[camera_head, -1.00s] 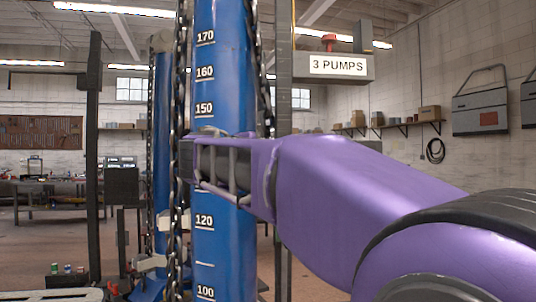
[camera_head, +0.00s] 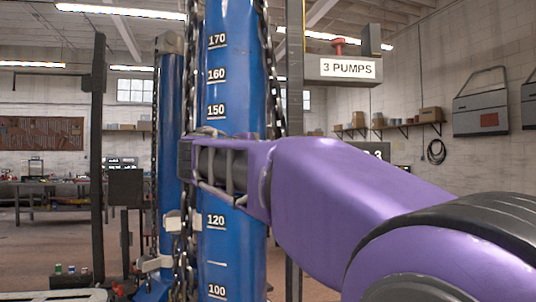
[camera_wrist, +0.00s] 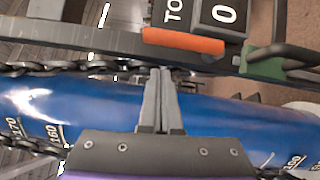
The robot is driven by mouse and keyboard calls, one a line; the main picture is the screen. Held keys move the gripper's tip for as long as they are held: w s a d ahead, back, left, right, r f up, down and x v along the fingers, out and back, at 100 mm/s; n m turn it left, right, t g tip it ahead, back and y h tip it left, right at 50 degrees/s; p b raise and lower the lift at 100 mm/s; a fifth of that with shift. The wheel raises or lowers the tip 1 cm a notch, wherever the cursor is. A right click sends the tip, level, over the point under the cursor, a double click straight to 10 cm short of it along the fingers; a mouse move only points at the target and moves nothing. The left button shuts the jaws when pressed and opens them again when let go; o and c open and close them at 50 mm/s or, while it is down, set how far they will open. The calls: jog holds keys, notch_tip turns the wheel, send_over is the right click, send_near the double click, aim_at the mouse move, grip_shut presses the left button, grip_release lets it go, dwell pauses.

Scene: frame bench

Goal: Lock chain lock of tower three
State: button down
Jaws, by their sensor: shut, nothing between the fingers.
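A blue tower column (camera_head: 235,95) with printed height marks stands in the middle of the head view. Dark chains (camera_head: 188,250) hang along its sides. My purple arm crosses in front of it, and my gripper (camera_head: 185,160) reaches just past its left edge. In the wrist view my gripper (camera_wrist: 160,72) is shut and empty, its fingertips over the blue column (camera_wrist: 95,108) near a chain (camera_wrist: 45,70). Beyond the tips are an orange bar (camera_wrist: 183,41) and a green block with a grey handle (camera_wrist: 264,61). I cannot tell which part is the chain lock.
A second blue column (camera_head: 168,110) stands behind at left, beside a dark upright post (camera_head: 97,150). A sign reading 3 PUMPS (camera_head: 348,68) hangs at upper right. A dark plate with a 3 (camera_head: 378,152) is partly hidden by my arm. Open floor lies behind.

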jog(key=b+v, duration=0.2)
jog(key=v, duration=0.8)
jog(key=shift+a+r+b, duration=0.2)
jog(key=shift+a+b, duration=0.05)
jog(key=shift+b, duration=0.15)
